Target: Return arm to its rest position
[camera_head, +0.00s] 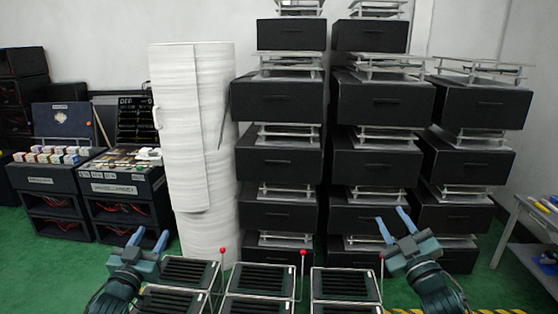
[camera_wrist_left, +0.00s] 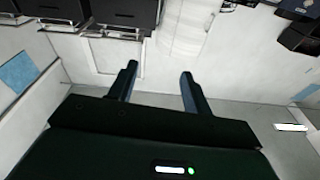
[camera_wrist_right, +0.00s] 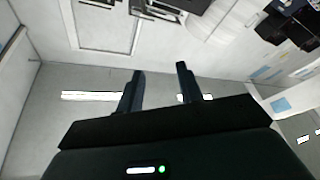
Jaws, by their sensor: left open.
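My left gripper (camera_head: 149,239) is at the lower left of the head view, its two blue fingers spread apart and empty. It also shows open in the left wrist view (camera_wrist_left: 160,82), with nothing between the fingers. My right gripper (camera_head: 394,224) is at the lower right of the head view, raised with its fingers apart and empty. In the right wrist view (camera_wrist_right: 160,80) its fingers are also apart. Lever fixtures stand between the arms, with red-knobbed levers at the left (camera_head: 222,251), middle (camera_head: 303,253) and right (camera_head: 381,255), all roughly upright. Neither gripper visibly holds a lever.
Slatted dark boxes (camera_head: 262,279) fill the bottom centre. Stacked black cases (camera_head: 277,157) and a white wrapped roll (camera_head: 190,130) stand behind them. Dark consoles (camera_head: 125,190) are at the left and a grey table (camera_head: 535,215) at the right. Green floor (camera_head: 40,270) is clear at the lower left.

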